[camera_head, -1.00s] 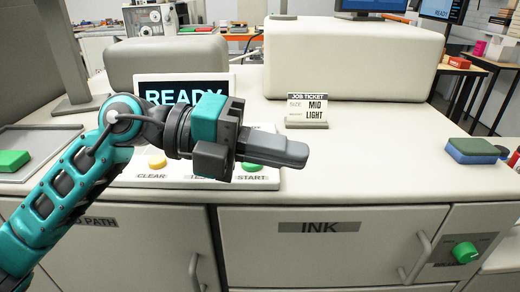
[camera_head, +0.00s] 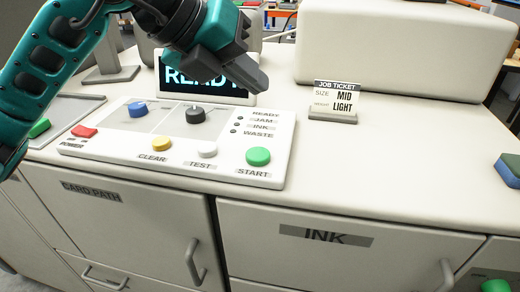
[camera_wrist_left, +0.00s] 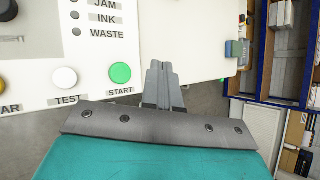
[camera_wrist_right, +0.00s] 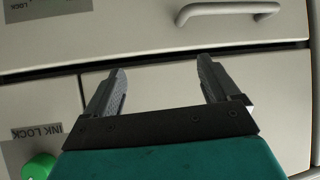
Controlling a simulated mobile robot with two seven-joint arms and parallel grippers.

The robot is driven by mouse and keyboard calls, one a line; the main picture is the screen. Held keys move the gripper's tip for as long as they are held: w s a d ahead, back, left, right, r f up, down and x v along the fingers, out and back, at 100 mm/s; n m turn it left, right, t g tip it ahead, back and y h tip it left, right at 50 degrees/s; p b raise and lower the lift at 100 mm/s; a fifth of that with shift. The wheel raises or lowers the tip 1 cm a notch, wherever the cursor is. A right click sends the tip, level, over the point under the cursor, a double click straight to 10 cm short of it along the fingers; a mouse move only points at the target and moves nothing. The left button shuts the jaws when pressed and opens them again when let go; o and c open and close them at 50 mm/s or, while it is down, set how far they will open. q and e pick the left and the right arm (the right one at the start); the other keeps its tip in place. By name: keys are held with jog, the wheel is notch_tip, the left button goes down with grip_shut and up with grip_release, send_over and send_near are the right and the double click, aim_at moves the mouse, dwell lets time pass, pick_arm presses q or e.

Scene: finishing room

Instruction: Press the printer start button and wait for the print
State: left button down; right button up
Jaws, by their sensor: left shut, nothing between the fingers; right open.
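The green START button (camera_head: 258,156) sits at the right front of the white control panel (camera_head: 130,168); it also shows in the left wrist view (camera_wrist_left: 120,72). The printer display (camera_head: 190,80) behind the panel reads READY, partly covered by my left gripper. My left gripper (camera_head: 258,82) is shut and empty, raised above the panel, apart from the button. In the left wrist view its fingertips (camera_wrist_left: 160,66) appear just right of START. My right gripper (camera_wrist_right: 160,75) is open and empty, facing the cabinet front; it is not in the head view.
Other panel controls are a red button (camera_head: 84,131), a yellow CLEAR button (camera_head: 162,144), a white TEST button (camera_head: 207,149), a blue button (camera_head: 137,109) and a black knob (camera_head: 195,114). A job ticket (camera_head: 336,100) reads MID, LIGHT.

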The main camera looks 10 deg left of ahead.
pick_arm(q)
jog(key=shift+f, duration=0.15)
jog(key=b, duration=0.5)
send_over(252, 155)
notch_tip(252, 155, down, 8)
jog(key=shift+w+f+b, duration=0.1)
jog(key=shift+f+b, duration=0.2)
jog(key=shift+b, duration=0.15)
dwell(1.6)
jog(key=shift+f+b, duration=0.4)
jog(key=shift+b, duration=0.1)
jog(key=shift+f+b, duration=0.35)
jog(key=shift+b, duration=0.1)
dwell(0.4)
jog(key=shift+r, duration=0.1)
jog(key=shift+r+p, duration=0.45)
jog(key=shift+r, duration=0.25)
